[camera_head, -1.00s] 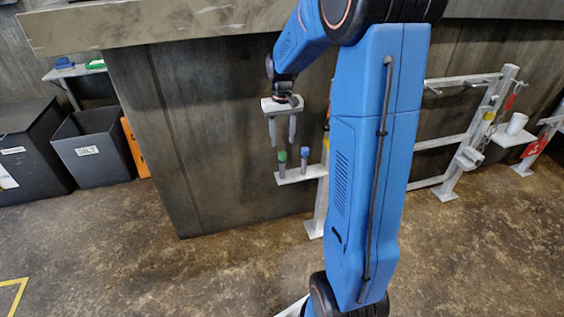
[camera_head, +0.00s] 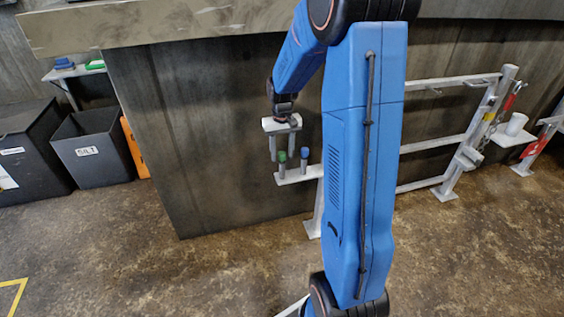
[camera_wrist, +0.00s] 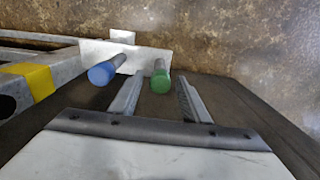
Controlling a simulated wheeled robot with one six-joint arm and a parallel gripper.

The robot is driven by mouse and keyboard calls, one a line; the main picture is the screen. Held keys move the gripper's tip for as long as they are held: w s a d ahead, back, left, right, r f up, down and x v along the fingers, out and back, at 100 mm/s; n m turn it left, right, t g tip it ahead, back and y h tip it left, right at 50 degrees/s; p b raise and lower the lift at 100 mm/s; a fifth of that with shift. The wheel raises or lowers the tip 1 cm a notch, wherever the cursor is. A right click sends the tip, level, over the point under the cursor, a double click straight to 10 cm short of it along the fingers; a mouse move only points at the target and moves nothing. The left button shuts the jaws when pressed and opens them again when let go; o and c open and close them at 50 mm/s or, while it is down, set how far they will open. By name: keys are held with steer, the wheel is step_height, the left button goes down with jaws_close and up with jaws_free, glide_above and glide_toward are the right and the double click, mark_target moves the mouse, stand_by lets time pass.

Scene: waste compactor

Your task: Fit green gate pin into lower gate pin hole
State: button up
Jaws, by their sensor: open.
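The green gate pin (camera_head: 282,163) stands upright on a small white shelf (camera_head: 300,176), its grey shaft below a green head. My gripper (camera_head: 282,148) is open and points down above and around the green pin's head in the head view. I cannot tell whether a finger touches it. The lower gate pin hole cannot be made out; my arm hides part of the gate (camera_head: 440,145).
A blue-headed pin (camera_head: 304,158) stands close beside the green one, just outside the left finger in the wrist view (camera_wrist: 102,73). A dark concrete wall is behind the shelf. A white mug (camera_head: 516,124) sits on another shelf at right. Grey bins (camera_head: 92,150) stand at left.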

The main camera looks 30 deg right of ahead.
steer(key=c, duration=1)
step_height(320, 180, up, 11)
steer(key=shift+f, duration=0.2)
stand_by(1.0)
steer(key=shift+w, duration=0.1)
